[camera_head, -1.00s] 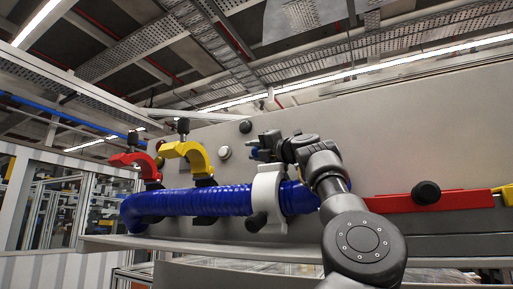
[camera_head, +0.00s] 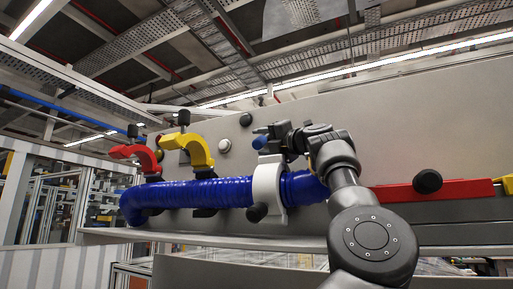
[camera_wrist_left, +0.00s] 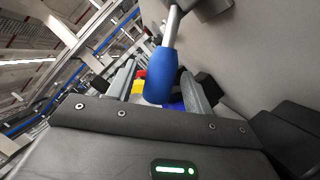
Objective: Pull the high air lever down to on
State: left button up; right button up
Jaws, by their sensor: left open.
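The air lever shows in the left wrist view as a blue grip (camera_wrist_left: 163,76) on a metal shaft that runs up to a dark mount on the grey panel. In the head view its blue end (camera_head: 260,141) shows just left of my left gripper (camera_head: 276,137), at the panel above the white clamp. In the left wrist view my left gripper (camera_wrist_left: 158,88) is open. The blue grip appears between its two fingers, and I cannot tell whether they touch it. My right gripper is out of view.
A thick blue hose (camera_head: 220,192) runs across the panel through a white clamp (camera_head: 267,187). A red clamp (camera_head: 140,157) and a yellow clamp (camera_head: 192,148) stand at left. A red bar (camera_head: 450,189) with a black knob lies at right. A ledge runs below.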

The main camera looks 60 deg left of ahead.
pick_arm(q)
jog(key=r+b+v, duration=0.1)
jog(key=r+v, duration=0.1)
jog(key=v, duration=0.7)
jog(key=shift+d, duration=0.65)
jog(key=shift+w, duration=0.2)
